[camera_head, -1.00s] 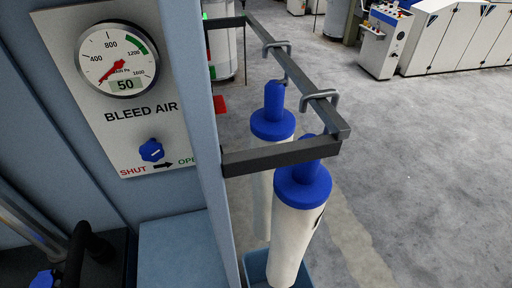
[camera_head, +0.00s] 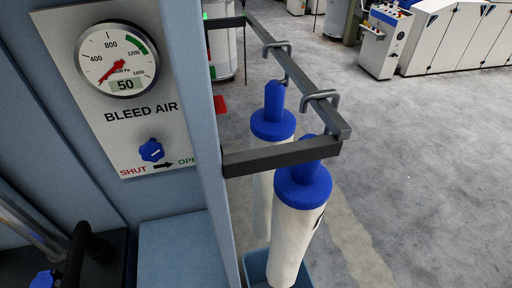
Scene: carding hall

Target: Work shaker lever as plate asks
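A pale plate (camera_head: 183,120) on the blue-grey cabinet reads BLEED AIR. Below are a blue knob (camera_head: 151,150) with a white pointer line and the red word SHUT, with an arrow pointing right to a green word, partly cut off by the post, that starts "OPE". A round gauge (camera_head: 117,60) above has a red needle at the low end and a display of 50. A black curved bar (camera_head: 84,245) stands at the lower left, with a blue part (camera_head: 42,281) beside it; I cannot tell whether either is the shaker lever. Neither gripper is in view.
A dark rail frame (camera_head: 310,85) juts from the cabinet post. Two white filter tubes with blue caps (camera_head: 303,185) (camera_head: 273,122) hang at it, above a blue bin (camera_head: 257,268). White machines (camera_head: 455,38) stand far back. The grey floor at right is clear.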

